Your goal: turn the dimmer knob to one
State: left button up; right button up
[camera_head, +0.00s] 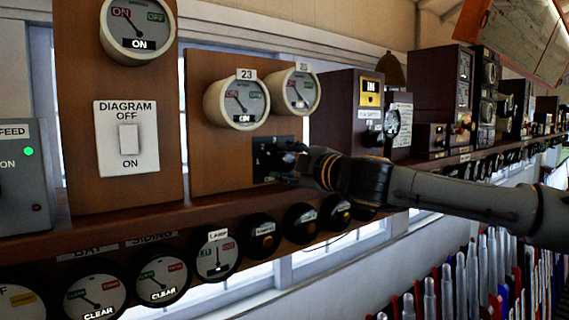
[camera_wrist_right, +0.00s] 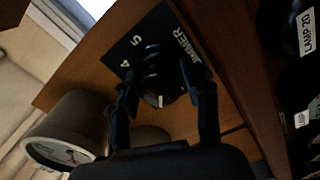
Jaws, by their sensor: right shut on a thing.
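The dimmer is a small black square plate (camera_head: 262,168) on the lower right of a brown wooden panel in the head view. In the right wrist view the plate (camera_wrist_right: 128,52) shows the numbers 4 and 5 and the word DIMMER. Its dark knob (camera_wrist_right: 153,72) has a pale mark near its lower edge. My right gripper (camera_head: 290,162) is at the plate, and in the wrist view its fingers (camera_wrist_right: 162,88) are on both sides of the knob, shut on it. The other numbers are hidden or too dark to read. My left gripper is not in view.
Round gauges (camera_head: 237,103) sit above the dimmer, close to my gripper. A wooden shelf (camera_head: 110,230) runs below with a row of round dials (camera_head: 217,255) under it. A DIAGRAM switch (camera_head: 127,138) is to the left. Dark boxes (camera_head: 345,100) stand to the right, behind my arm.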

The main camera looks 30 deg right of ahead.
dwell(0.3)
jog(key=n, duration=0.4)
jog(key=o, duration=1.6)
jog(key=shift+c, duration=0.2)
jog(key=shift+o, duration=1.1)
jog(key=shift+a+f, duration=0.15)
jog(key=shift+s, duration=0.1)
